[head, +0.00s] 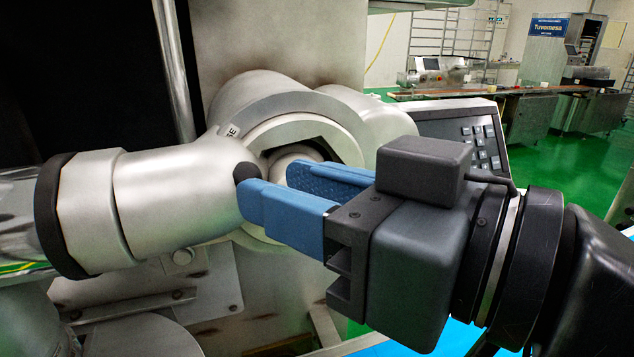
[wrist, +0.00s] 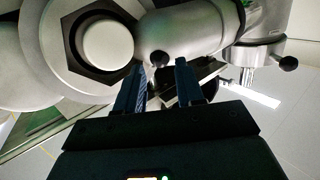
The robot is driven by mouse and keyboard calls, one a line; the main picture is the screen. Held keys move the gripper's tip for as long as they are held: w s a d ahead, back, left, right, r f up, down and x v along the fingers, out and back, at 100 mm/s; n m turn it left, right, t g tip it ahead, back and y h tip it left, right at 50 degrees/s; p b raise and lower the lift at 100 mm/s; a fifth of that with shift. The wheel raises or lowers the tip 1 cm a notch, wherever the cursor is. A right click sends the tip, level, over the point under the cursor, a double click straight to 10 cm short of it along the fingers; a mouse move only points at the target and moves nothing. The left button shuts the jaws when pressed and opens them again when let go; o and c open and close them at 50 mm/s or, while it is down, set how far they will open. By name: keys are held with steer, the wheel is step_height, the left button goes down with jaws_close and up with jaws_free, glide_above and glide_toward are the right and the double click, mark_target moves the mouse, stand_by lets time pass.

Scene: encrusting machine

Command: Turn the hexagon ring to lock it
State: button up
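The hexagon ring (head: 305,126) is a grey metal ring with a dark six-sided opening, on the front of the machine. A round pale core sits inside the opening. The ring also shows at the upper left of the wrist view (wrist: 48,48). My gripper (head: 278,186) has two blue fingers, held apart with no object visibly clamped. In the head view the fingers cover the ring's lower part. In the wrist view my gripper (wrist: 161,72) points toward a small black knob (wrist: 158,59) at the side of a grey metal pipe. Contact cannot be told.
A thick metal pipe (head: 165,190) with a black collar runs left from the ring. A keypad panel (head: 470,140) stands behind my gripper. A steel plate (head: 205,295) lies below. Benches and other machines stand far back over green floor.

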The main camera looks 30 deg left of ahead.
steer(key=d, duration=0.4)
steer(key=shift+s+d+r+b, duration=0.15)
steer(key=shift+s+d+b, duration=0.1)
steer(key=shift+d+b, duration=0.15)
steer(key=shift+a+r, duration=0.15)
steer(key=shift+r, duration=0.15)
steer(key=c, duration=0.3)
steer(key=r+g+h, duration=0.1)
steer(key=r, duration=0.1)
steer(key=a+r+g+h, duration=0.1)
steer(key=w+a+r+g+h+b, duration=0.1)
steer(key=r, duration=0.1)
steer(key=shift+w+a+r+n, duration=0.1)
steer(key=shift+a+r+n, duration=0.1)
steer(key=shift+r+n, duration=0.1)
jaws_close()
step_height(320, 180, up, 8)
steer(key=w+d+m+t+h+b, duration=0.2)
steer(key=m+h, duration=0.6)
steer(key=h, duration=0.1)
steer(key=shift+s+a+r+p+x, duration=0.1)
steer(key=shift+s+a+x, duration=0.25)
steer(key=shift+x, duration=1.8)
steer(key=shift+s+a+r+p+x, duration=0.15)
steer(key=shift+s+x, duration=0.25)
steer(key=shift+x, duration=1.8)
steer(key=shift+s+a+f+p+x, duration=0.15)
steer(key=shift+s+x, duration=0.25)
steer(key=shift+x, duration=1.75)
